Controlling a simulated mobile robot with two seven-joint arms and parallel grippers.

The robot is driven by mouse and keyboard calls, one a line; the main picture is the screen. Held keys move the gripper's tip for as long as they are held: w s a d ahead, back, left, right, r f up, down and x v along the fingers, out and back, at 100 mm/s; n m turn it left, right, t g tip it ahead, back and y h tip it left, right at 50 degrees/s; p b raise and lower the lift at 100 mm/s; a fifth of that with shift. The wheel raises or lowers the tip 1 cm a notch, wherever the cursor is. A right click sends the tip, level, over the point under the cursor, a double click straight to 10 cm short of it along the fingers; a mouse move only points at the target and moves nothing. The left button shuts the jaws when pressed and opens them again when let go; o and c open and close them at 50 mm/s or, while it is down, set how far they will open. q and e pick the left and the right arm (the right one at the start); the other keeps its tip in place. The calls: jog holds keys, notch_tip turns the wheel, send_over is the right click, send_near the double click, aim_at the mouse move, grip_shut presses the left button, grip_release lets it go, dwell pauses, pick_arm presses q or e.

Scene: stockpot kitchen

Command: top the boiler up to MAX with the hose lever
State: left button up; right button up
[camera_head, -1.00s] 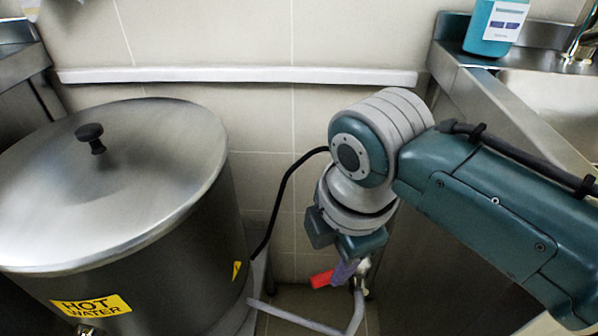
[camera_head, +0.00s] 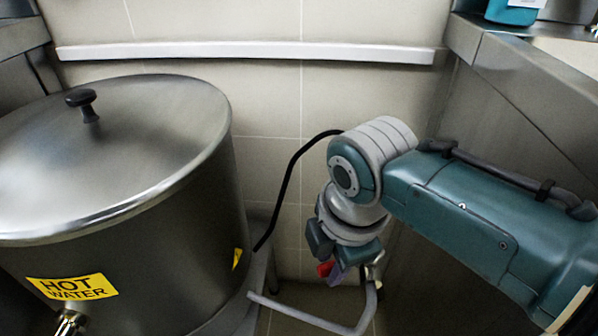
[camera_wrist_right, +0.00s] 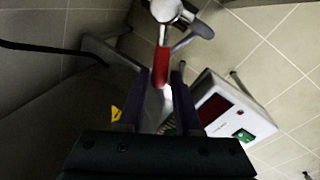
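The boiler (camera_head: 95,185) is a large steel pot with a closed lid (camera_head: 150,115) and a yellow HOT WATER label (camera_head: 72,288), at left in the head view. Its water level and any MAX mark are not visible. The red hose lever (camera_head: 325,268) is at my right gripper (camera_head: 335,277), low in the middle. In the right wrist view the red lever (camera_wrist_right: 162,62) runs from a metal valve (camera_wrist_right: 168,12) to between the purple fingertips of my right gripper (camera_wrist_right: 164,80). I cannot tell whether the fingers press on it. My left gripper is not in view.
A grey pipe (camera_head: 310,320) bends below the gripper. A black cable (camera_head: 287,185) hangs beside the boiler. A tap (camera_head: 68,323) is at the boiler's lower front. A steel counter (camera_head: 520,70) stands at right. A white box with a dark display (camera_wrist_right: 228,108) shows in the wrist view.

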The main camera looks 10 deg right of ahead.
grip_shut()
dwell(1.0)
